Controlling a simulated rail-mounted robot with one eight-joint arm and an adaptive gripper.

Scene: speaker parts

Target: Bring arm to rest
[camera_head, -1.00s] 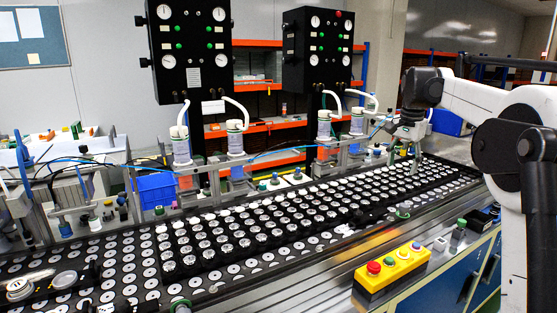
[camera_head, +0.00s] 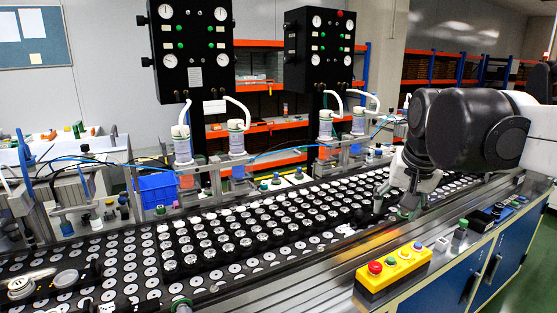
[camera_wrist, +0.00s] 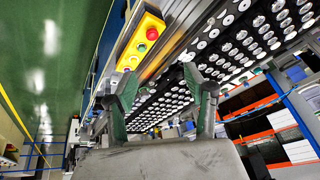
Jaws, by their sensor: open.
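My gripper (camera_head: 389,203) is at the right of the head view, low over the right part of the parts bed, with the dark arm joint above it. In the wrist view my gripper (camera_wrist: 160,92) shows two greenish fingers spread apart with nothing between them. Rows of round silver speaker parts (camera_head: 228,248) stand on the black bed (camera_head: 120,285). The same rows show beyond the fingers in the wrist view (camera_wrist: 226,48). Part of the bed behind my arm is hidden.
A yellow button box (camera_head: 396,268) with a red button sits on the front rail; it also shows in the wrist view (camera_wrist: 140,40). Dispensers with hoses (camera_head: 236,140) and black gauge panels (camera_head: 190,50) stand behind the bed. A blue bin (camera_head: 157,188) is at left.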

